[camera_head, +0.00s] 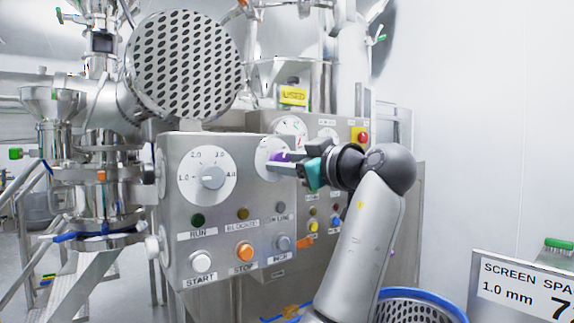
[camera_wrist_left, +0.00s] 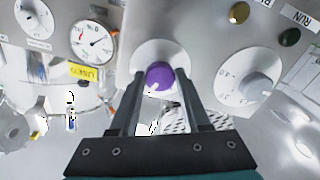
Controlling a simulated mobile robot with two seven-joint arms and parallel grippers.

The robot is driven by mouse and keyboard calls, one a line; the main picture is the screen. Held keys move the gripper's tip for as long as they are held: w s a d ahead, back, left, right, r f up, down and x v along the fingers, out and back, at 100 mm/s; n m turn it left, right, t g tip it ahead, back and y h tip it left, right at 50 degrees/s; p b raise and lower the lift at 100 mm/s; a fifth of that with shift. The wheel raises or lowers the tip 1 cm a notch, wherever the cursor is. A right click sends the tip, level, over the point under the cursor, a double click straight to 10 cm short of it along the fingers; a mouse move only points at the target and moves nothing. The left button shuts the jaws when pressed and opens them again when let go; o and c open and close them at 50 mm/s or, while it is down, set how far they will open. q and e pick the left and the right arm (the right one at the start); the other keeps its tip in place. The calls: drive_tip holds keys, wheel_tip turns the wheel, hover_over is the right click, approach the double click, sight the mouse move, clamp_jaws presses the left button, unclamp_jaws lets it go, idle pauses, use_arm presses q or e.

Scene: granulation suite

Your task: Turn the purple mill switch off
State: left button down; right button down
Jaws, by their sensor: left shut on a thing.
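The purple mill switch (camera_wrist_left: 160,75) is a round knob on a white dial on the steel control panel. In the head view the purple knob (camera_head: 277,157) is mostly hidden behind my fingers, with part of its white dial showing at the panel's upper right. My left gripper (camera_wrist_left: 160,80) is shut on the knob, one finger on each side of it. In the head view the left gripper (camera_head: 283,163) reaches the panel from the right. I cannot read the switch's setting. My right gripper is not in view.
A grey dial knob (camera_head: 213,177) is at the panel's left, above lamps and the START (camera_head: 201,262), STOP (camera_head: 244,252) and INCH buttons. A second panel with a red emergency button (camera_head: 362,137) stands behind. A blue-rimmed perforated basket (camera_head: 420,294) is below right.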

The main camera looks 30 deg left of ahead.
use_arm(q)
drive_tip(key=n, duration=0.8)
drive_tip(key=shift+w+b, duration=0.1)
drive_tip(key=shift+b, duration=0.25)
drive_tip(key=shift+n, duration=2.7)
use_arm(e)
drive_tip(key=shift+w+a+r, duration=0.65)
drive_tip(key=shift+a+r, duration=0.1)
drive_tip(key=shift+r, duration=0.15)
use_arm(q)
drive_tip(key=shift+n, duration=0.3)
drive_tip(key=shift+c, duration=1.8)
unclamp_jaws()
drive_tip(key=shift+r, duration=0.1)
